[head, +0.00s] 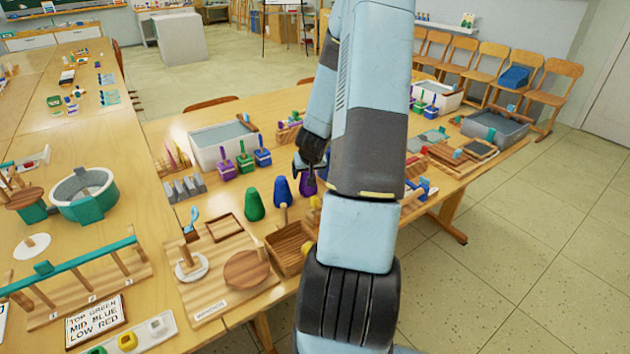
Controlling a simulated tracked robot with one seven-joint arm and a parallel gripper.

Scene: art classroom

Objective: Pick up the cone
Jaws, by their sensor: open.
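Three rounded, cone-like pieces stand upright in a row on the table (160,130): a green cone (255,206), a blue cone (282,192) and a purple cone (307,187). The purple cone is partly covered by my gripper and arm. My gripper (307,172) is dark, points down and is open at the top of the purple cone. I cannot tell whether its fingers touch the cone or stand around it.
A wooden box (287,250) and a board with a round disc (247,268) lie in front of the cones. Grey blocks (184,189), purple, green and blue handled pieces (245,163) and a grey tray (222,141) stand behind. My arm hides the table's middle.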

